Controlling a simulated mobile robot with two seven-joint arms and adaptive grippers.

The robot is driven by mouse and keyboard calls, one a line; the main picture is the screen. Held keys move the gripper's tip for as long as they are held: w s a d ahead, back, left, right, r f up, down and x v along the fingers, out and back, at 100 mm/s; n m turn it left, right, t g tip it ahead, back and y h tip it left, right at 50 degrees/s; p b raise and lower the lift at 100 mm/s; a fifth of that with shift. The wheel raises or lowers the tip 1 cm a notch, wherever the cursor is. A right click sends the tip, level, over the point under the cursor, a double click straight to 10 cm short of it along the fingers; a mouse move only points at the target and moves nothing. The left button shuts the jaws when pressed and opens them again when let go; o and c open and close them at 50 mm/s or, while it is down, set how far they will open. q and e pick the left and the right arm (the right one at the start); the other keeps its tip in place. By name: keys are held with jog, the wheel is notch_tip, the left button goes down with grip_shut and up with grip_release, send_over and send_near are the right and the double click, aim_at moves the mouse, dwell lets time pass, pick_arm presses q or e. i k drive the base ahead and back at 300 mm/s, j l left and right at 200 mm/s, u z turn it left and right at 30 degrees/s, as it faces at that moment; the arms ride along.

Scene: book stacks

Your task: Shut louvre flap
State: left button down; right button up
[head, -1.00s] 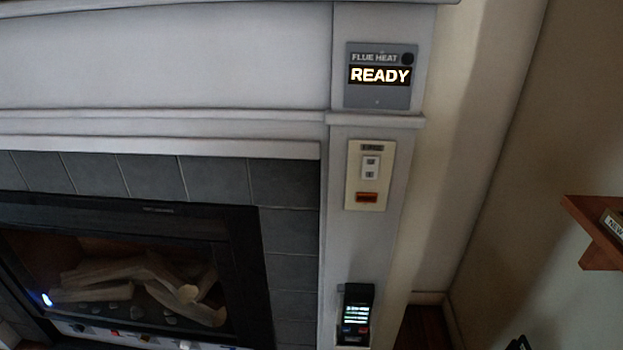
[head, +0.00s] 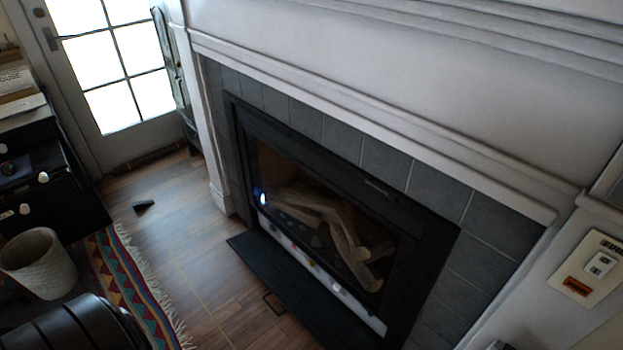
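The fireplace (head: 345,190) has a black frame around a glass front, with pale logs and a small blue flame inside. Below the glass, a pale control strip (head: 318,270) with small coloured knobs is exposed. A long dark flat panel (head: 290,290) extends outward along the fireplace's foot. It may be the louvre flap folded down or a hearth slab; I cannot tell which. No louvre slats can be made out. Neither of my grippers is in view.
A fringed rug (head: 120,275), white basket (head: 38,262) and black rounded object (head: 75,325) are at lower left. A small dark wedge (head: 144,206) lies near the glazed door (head: 115,65). A switch plate (head: 590,268) is at right.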

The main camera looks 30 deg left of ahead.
aim_at(330, 326)
jog(key=u, duration=1.05)
